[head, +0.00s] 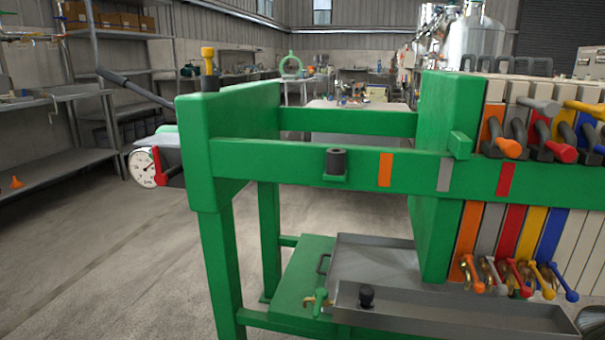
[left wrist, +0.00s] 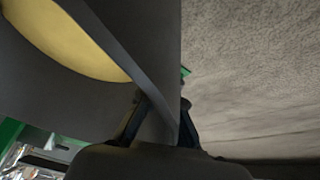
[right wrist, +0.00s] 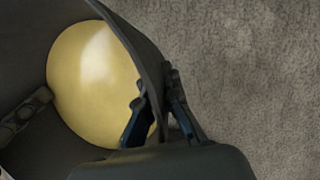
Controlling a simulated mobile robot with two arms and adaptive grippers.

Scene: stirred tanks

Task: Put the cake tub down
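The cake tub is a dark grey tub with a smooth yellow round surface inside. It shows in the left wrist view (left wrist: 150,58) and in the right wrist view (right wrist: 130,32), but not in the head view. My left gripper (left wrist: 162,100) has its dark fingers on either side of the tub's wall and is shut on it. My right gripper (right wrist: 155,90) likewise has one finger inside and one outside the wall, shut on it. The tub's underside and whatever is below it are hidden. Neither gripper shows in the head view.
A green press frame (head: 300,158) with coloured plates and valve handles (head: 510,280) fills the centre and right. A grey tray (head: 370,262) lies low inside it. A pressure gauge (head: 144,168) is at its left end. Shelving (head: 115,35) stands left; floor (head: 110,255) there is clear.

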